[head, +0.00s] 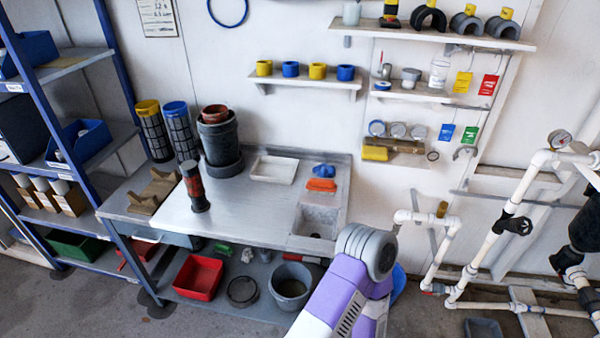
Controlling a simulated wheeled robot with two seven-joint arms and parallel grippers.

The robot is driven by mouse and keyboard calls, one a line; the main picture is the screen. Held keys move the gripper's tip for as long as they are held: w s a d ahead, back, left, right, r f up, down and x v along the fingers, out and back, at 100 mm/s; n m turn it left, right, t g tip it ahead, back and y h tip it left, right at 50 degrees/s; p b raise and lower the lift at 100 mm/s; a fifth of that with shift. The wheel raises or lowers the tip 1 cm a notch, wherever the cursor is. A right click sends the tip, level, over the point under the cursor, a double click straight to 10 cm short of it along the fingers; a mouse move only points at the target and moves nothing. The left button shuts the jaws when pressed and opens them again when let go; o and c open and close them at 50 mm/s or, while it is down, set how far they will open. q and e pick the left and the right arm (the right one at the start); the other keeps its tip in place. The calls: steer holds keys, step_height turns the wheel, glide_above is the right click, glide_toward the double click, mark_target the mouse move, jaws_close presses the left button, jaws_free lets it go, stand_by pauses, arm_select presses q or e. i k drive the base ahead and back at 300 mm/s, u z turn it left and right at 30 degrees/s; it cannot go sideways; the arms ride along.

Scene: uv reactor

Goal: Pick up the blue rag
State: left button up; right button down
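A small crumpled blue thing (325,170), which looks like the blue rag, lies at the back right of the metal workbench (225,207). It lies just behind an orange item (321,185), close to it or touching. The sink basin (317,220) is in front of them at the bench's right end. A purple and grey link of one of my arms rises from the bottom edge, in front of the bench's right corner. Neither gripper shows in the head view, and nothing is seen touching the rag.
A white tray (273,169) lies left of the rag. Dark pots (220,145) and a red and black cylinder (195,187) stand further left. A shelf (308,81) with cups hangs above the bench. White pipework (490,245) stands at the right. The bench's middle is clear.

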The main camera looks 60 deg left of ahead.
mark_target(324, 170)
steer(key=u, duration=1.55)
